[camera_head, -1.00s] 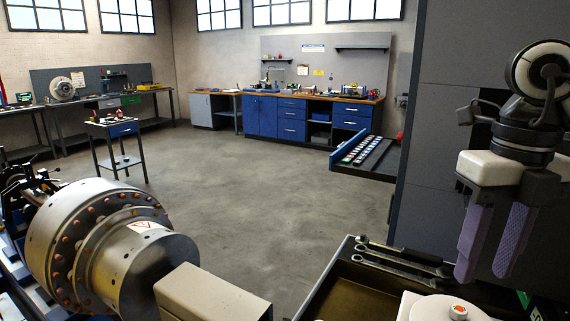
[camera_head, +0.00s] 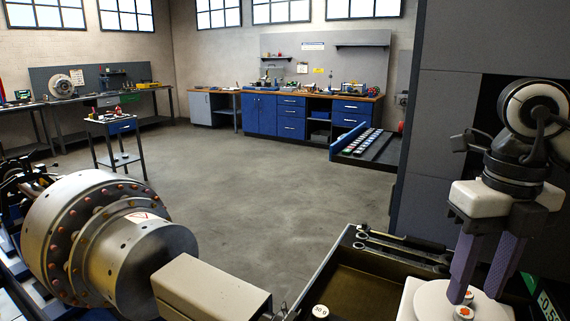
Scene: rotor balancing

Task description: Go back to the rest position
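My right gripper (camera_head: 476,299) points down over a white round pan (camera_head: 420,301) at the bottom right. Its two purple fingers stand apart with a gap between them. A small weight with a red-marked top (camera_head: 468,297) shows by the left fingertip and is partly hidden; I cannot tell whether it touches. A second small weight (camera_head: 464,312) lies in front of it on the pan. My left gripper does not show.
A large metal rotor (camera_head: 130,260) stands at the lower left, beside a beige box (camera_head: 210,288). A tray with wrenches (camera_head: 400,246) lies left of my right gripper. A green-lit display (camera_head: 548,303) is at the right edge. The floor (camera_head: 250,180) beyond is clear.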

